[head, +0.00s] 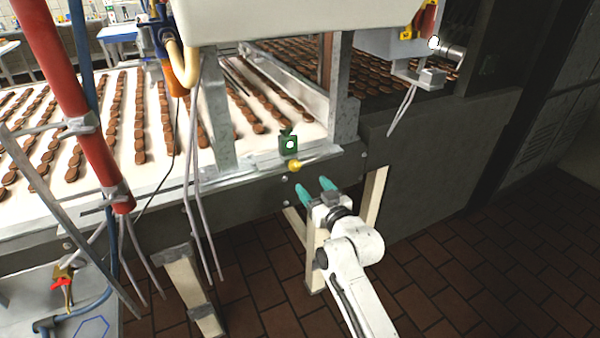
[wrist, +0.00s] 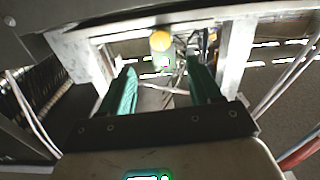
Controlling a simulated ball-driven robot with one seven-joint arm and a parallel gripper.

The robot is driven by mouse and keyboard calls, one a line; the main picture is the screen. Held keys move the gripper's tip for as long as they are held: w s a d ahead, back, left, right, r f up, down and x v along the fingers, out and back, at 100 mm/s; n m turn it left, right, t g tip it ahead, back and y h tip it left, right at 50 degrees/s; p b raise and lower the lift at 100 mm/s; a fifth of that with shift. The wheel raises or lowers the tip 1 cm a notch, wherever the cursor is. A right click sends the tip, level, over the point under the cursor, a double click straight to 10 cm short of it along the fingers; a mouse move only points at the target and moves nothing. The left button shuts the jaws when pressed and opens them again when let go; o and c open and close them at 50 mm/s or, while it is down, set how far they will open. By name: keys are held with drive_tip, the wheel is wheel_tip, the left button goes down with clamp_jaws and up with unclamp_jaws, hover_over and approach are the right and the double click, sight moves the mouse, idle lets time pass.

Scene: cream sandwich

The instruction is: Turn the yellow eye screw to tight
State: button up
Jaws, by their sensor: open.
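The yellow eye screw (head: 295,165) sticks out at the front edge of the conveyor frame, just below a small green block (head: 289,143) with a white dot. My gripper (head: 314,189) is open and empty, its two teal fingers pointing up toward the screw from below and to the right. In the wrist view my gripper (wrist: 160,82) has its fingers well apart. The yellow screw (wrist: 161,42) shows there beyond the fingertips, between them and near the top. The fingers do not appear to touch it. Whether the screw is loose or tight I cannot tell.
The conveyor (head: 120,140) carries rows of brown cookies. A metal post (head: 343,90) and a cream housing (head: 295,18) stand above the screw. Hanging cables (head: 196,170) and a red pipe (head: 80,100) are to the left. Tiled floor (head: 440,265) is open at lower right.

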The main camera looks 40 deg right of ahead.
sight(296, 166)
drive_tip(key=p+x, duration=0.1)
drive_tip(key=x, duration=0.8)
drive_tip(key=shift+w, duration=0.45)
drive_tip(key=shift+c, duration=0.2)
drive_tip(key=shift+f, duration=0.1)
drive_tip(key=c, duration=1)
